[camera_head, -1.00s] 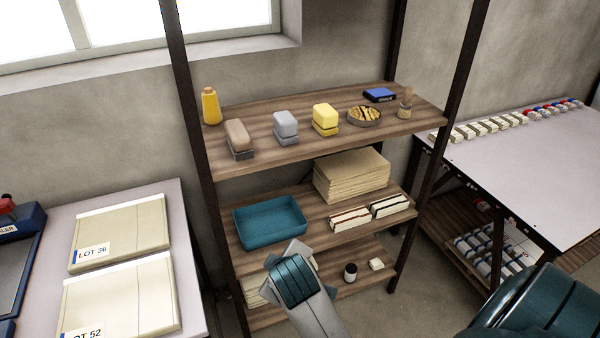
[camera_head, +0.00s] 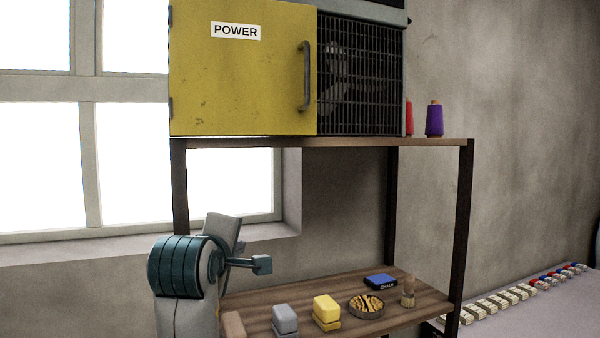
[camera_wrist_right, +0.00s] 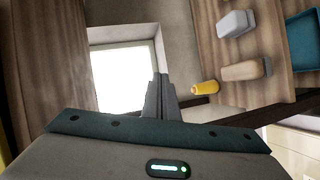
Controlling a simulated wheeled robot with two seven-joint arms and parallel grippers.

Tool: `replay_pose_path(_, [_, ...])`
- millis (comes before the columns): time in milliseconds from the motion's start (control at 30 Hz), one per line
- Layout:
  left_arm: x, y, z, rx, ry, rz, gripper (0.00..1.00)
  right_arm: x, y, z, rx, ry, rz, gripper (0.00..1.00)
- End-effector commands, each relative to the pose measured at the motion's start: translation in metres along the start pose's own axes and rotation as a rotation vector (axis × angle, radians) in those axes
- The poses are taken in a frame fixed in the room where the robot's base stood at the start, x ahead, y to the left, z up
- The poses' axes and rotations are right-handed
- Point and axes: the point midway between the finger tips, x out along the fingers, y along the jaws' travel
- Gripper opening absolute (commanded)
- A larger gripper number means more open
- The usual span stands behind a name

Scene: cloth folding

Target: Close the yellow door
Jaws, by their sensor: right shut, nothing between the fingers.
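The yellow door (camera_head: 245,75) with a POWER label is on the cabinet atop the tall shelf unit, in the head view. Its hinges are at the left edge, and its bar handle (camera_head: 305,77) is upright near the right edge. It looks flush with the cabinet front, but I cannot tell whether a small gap remains. My right gripper (camera_head: 225,228) is below the door and apart from it, mostly foreshortened. The right wrist view shows its grey fingers (camera_wrist_right: 160,95) shut and empty. My left gripper is out of view.
The wooden top board (camera_head: 350,143) carries the cabinet, a red spool and a purple spool (camera_head: 434,119). The lower board (camera_head: 400,318) holds grey and yellow blocks, a round dish and a blue box. A window is behind on the left.

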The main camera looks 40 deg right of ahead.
Motion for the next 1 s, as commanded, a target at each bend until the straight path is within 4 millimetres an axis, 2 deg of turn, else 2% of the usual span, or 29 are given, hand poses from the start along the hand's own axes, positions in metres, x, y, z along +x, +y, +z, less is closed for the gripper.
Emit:
replay_pose_path(33, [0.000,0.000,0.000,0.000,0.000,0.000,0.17,-0.013,0.028,-0.004,-0.006,-0.004,0.028,0.00])
replay_pose_path(200, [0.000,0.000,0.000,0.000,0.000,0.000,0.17,-0.056,0.105,-0.007,-0.053,-0.038,0.103,0.00])
replay_pose_path(367, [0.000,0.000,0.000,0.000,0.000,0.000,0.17,-0.106,0.172,-0.001,-0.093,-0.076,0.164,0.00])
replay_pose_path(500, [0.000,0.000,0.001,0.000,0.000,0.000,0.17,-0.156,0.224,0.010,-0.124,-0.113,0.211,0.00])
replay_pose_path(600, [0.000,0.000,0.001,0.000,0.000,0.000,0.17,-0.189,0.253,0.020,-0.144,-0.138,0.236,0.00])
replay_pose_path(733, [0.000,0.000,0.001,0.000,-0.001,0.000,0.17,-0.222,0.277,0.031,-0.162,-0.160,0.256,0.00])
replay_pose_path(833, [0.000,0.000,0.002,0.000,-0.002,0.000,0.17,-0.236,0.286,0.037,-0.171,-0.173,0.263,0.00])
replay_pose_path(1000, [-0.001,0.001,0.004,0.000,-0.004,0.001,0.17,-0.242,0.290,0.040,-0.176,-0.179,0.266,0.00])
